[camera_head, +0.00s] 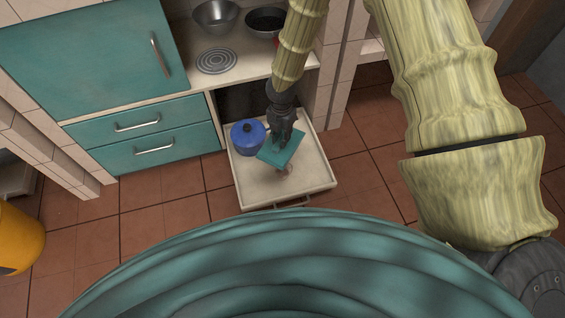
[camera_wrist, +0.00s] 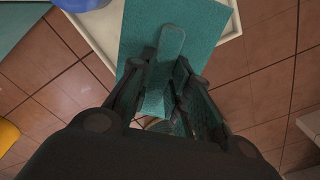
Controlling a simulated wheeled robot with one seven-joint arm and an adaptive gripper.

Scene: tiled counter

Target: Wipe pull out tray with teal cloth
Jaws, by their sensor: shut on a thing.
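The pull-out tray (camera_head: 256,190) is a cream, shallow tray drawn out low over the tiled floor; its rim also shows in the wrist view (camera_wrist: 232,22). The teal cloth (camera_head: 289,153) is a flat square over the middle of the tray. In the wrist view the cloth (camera_wrist: 135,28) has a raised strip between the fingers. My gripper (camera_head: 283,137) is shut on the cloth from above; its fingers also show in the wrist view (camera_wrist: 160,85). A small reddish-brown mark (camera_head: 284,172) shows on the tray just below the cloth. I cannot tell whether the cloth touches the tray.
A blue lidded pot (camera_head: 248,137) stands in the tray's back left, close beside the cloth. Teal drawers (camera_head: 155,140) are shut at left. The counter above holds a metal bowl (camera_head: 215,17) and a dark pan (camera_head: 266,21). The tray's front is clear.

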